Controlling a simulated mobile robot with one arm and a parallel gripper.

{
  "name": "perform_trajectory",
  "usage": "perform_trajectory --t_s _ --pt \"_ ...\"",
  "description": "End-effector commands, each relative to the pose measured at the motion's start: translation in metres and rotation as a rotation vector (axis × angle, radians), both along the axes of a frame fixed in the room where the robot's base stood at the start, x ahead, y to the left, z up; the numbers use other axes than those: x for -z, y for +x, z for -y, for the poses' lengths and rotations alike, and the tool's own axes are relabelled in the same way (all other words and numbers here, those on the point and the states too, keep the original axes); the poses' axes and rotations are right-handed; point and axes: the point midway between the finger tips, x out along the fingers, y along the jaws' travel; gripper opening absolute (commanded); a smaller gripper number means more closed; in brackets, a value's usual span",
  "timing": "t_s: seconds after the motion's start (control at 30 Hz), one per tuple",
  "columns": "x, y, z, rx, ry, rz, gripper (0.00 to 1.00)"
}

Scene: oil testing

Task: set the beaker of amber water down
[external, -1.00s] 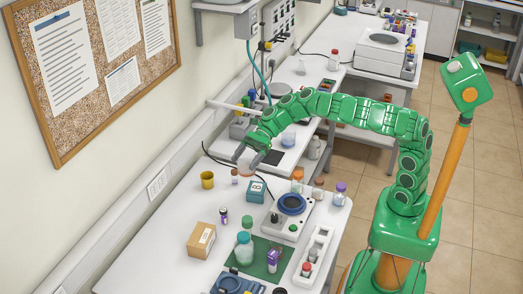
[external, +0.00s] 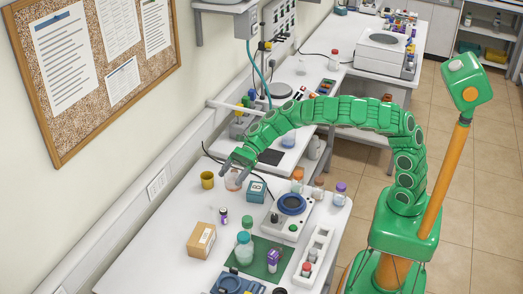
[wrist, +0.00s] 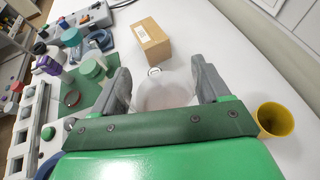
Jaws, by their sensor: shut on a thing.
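My gripper (external: 236,167) is shut on a clear glass beaker (wrist: 165,95) at the back left part of the near table (external: 170,222). In the wrist view the beaker stands between the two grey fingers (wrist: 160,88), with its rim toward the camera. The beaker (external: 233,181) also shows in the external view, faintly pinkish, below the fingers. Its amber content is hard to make out. I cannot tell whether its base touches the table top.
A yellow cup (external: 207,180) stands close left of the beaker, and a teal box (external: 257,190) close right. A cardboard box (external: 201,240), a green mat (external: 240,258) with bottles and a white device (external: 287,222) stand nearer the front. Bare table lies between cup and cardboard box.

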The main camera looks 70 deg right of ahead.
Motion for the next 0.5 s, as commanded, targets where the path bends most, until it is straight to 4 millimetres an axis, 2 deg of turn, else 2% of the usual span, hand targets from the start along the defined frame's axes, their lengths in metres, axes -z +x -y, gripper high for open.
perform_trajectory --t_s 0.5 --pt "0.021 0.039 -0.019 -0.004 0.004 0.002 0.35"
